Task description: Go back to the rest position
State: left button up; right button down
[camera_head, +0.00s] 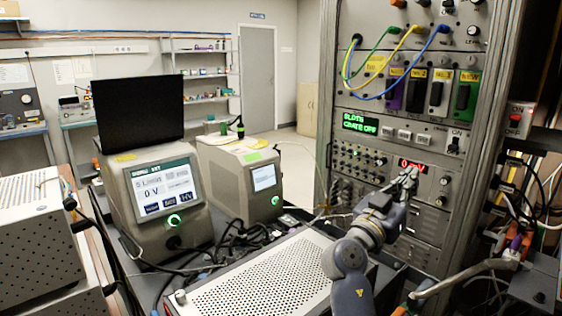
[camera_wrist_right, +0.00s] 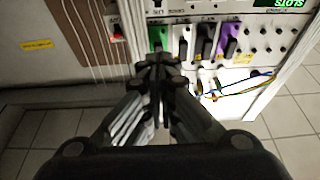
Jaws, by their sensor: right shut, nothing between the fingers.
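My right gripper (camera_head: 405,182) is shut and empty. In the head view it is raised in front of the lower part of the instrument rack (camera_head: 425,125), near a red "0 V" display (camera_head: 413,165). In the wrist view the closed fingertips of my right gripper (camera_wrist_right: 160,72) meet at the middle, with nothing between them. Beyond them show the rack's green module (camera_wrist_right: 157,38), dark modules and a purple module (camera_wrist_right: 229,38). I cannot tell the exact gap between fingers and rack. My left gripper is not in view.
A perforated metal case (camera_head: 262,270) lies beside my right arm. Two screen units, one showing 0 V (camera_head: 160,190) and a smaller one (camera_head: 240,180), stand left with loose cables nearby. Blue, yellow and green cables (camera_head: 398,58) loop across the rack front. A red switch (camera_head: 515,120) sits right.

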jog(key=s+d+f+n+g+y, duration=0.1)
jog(key=s+f+g+y, duration=0.3)
jog(key=f, duration=0.6)
jog(key=s+d+f+n+t+y, duration=0.15)
jog(key=s+f, duration=0.35)
jog(key=f, duration=0.6)
jog(key=s+d+f+n+g+y, duration=0.25)
jog(key=s+f, duration=0.25)
jog(key=f, duration=0.5)
jog(key=s+a+f+n+g+y, duration=0.25)
jog(key=s+a+f, duration=0.2)
jog(key=s, duration=0.35)
jog(key=s+a+f+n+g+y, duration=0.25)
jog(key=s+a+f, duration=0.2)
jog(key=s, duration=0.45)
jog(key=s+a+f+n+g+y, duration=0.1)
jog(key=s+a+f+n+y, duration=0.15)
jog(key=s+f, duration=0.4)
jog(key=s+f+g, duration=0.1)
jog(key=s+f, duration=0.2)
jog(key=f, duration=2)
jog(key=s+d+f+g, duration=0.1)
jog(key=s+d+f, duration=0.1)
jog(key=s+f, duration=1.4)
jog(key=shift+s+d+f+g+y, duration=0.25)
jog(key=shift+s+f+g+y, duration=0.1)
jog(key=shift+s, duration=0.35)
jog(key=shift+m, duration=0.25)
